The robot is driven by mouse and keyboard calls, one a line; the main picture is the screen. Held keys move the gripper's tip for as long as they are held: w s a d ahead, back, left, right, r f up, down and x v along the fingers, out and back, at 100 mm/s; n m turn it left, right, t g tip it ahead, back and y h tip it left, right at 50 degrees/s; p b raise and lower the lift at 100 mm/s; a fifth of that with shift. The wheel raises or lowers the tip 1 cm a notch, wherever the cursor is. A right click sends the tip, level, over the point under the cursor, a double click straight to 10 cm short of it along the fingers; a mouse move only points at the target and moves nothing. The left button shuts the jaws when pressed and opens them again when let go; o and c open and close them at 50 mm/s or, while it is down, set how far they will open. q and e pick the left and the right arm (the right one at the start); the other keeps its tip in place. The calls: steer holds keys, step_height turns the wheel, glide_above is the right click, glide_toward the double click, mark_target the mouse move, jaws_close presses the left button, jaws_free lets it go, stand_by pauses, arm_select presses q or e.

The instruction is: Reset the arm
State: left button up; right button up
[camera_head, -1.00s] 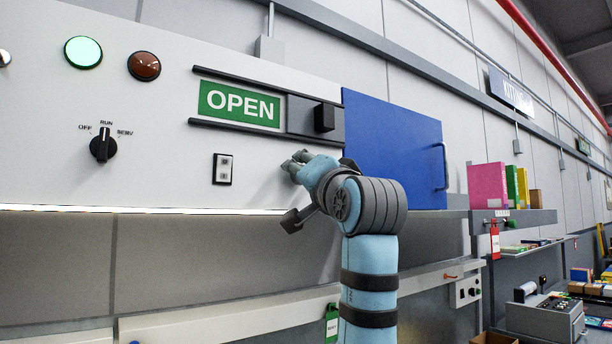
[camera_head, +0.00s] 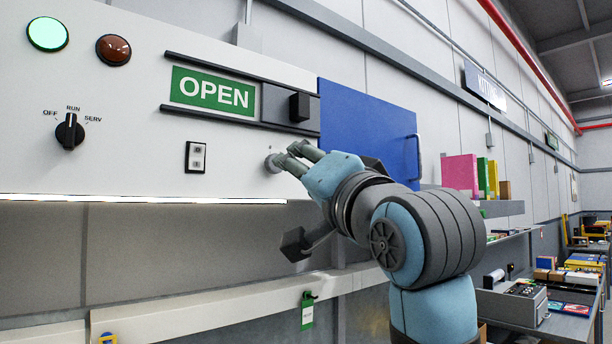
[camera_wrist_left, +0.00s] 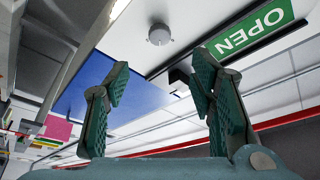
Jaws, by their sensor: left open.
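My left gripper (camera_head: 291,158) is in front of the white wall panel (camera_head: 120,150), with its fingers pointing at the panel. It is open and empty; both fingers stand apart in the left wrist view (camera_wrist_left: 160,75). A small round grey knob (camera_head: 272,163) on the panel is just beyond the fingertips, and it also shows in the left wrist view (camera_wrist_left: 160,34), clear of both fingers. My right gripper is not in view.
Above the knob are the green OPEN sign (camera_head: 213,92), a black sliding block (camera_head: 299,107) and a blue door panel (camera_head: 366,130). A rotary switch (camera_head: 70,131) points to RUN. A ledge (camera_head: 230,312) with a green tag (camera_head: 307,311) runs below; a shelf with coloured binders (camera_head: 461,174) is right.

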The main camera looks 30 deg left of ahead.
arm_select(q)
steer(key=shift+w+a, duration=0.15)
steer(key=shift+a, duration=0.2)
